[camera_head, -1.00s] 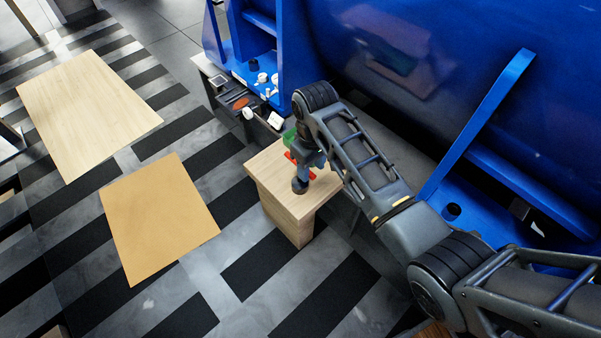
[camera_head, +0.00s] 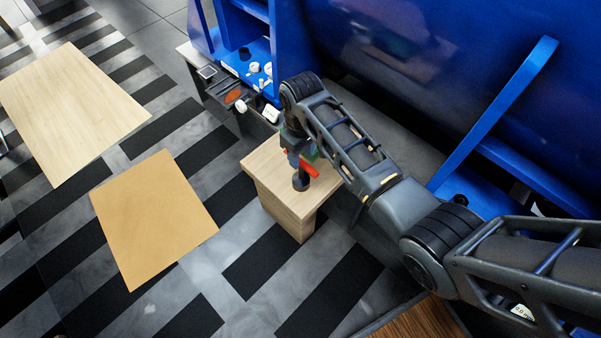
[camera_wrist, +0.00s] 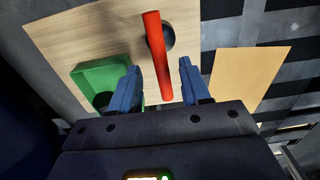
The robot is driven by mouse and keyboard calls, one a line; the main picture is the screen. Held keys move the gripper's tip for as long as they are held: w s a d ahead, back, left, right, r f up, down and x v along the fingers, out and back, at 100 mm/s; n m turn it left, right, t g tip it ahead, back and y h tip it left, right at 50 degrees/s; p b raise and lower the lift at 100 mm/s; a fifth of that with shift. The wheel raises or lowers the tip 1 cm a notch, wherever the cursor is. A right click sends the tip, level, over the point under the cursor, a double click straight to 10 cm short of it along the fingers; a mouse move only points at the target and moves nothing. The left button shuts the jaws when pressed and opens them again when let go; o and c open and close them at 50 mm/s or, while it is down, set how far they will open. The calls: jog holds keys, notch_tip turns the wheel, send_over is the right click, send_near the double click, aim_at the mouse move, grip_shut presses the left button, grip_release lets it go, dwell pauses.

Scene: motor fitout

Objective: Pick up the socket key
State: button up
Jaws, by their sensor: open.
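The socket key has a red bar handle (camera_wrist: 158,55), with a dark round part (camera_wrist: 167,36) beside and partly beneath it in the wrist view. In the head view its red bar (camera_head: 310,170) shows over the wooden stand (camera_head: 268,168), with a dark round end below it. My gripper (camera_wrist: 160,65) is open, its two blue fingers on either side of the red bar in the wrist view. Contact cannot be told.
A green tray (camera_wrist: 90,75) is on the stand, left of the key in the wrist view. A tan panel (camera_head: 152,215) and a pale wood panel (camera_head: 70,110) lie to the left. Large blue machinery (camera_head: 400,60) rises behind my arm.

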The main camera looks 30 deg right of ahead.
aim_at(301, 161)
jog(key=shift+f+b, duration=0.5)
jog(key=shift+f, duration=1.5)
jog(key=shift+c, duration=0.3)
grip_shut()
jog(key=shift+r, duration=0.1)
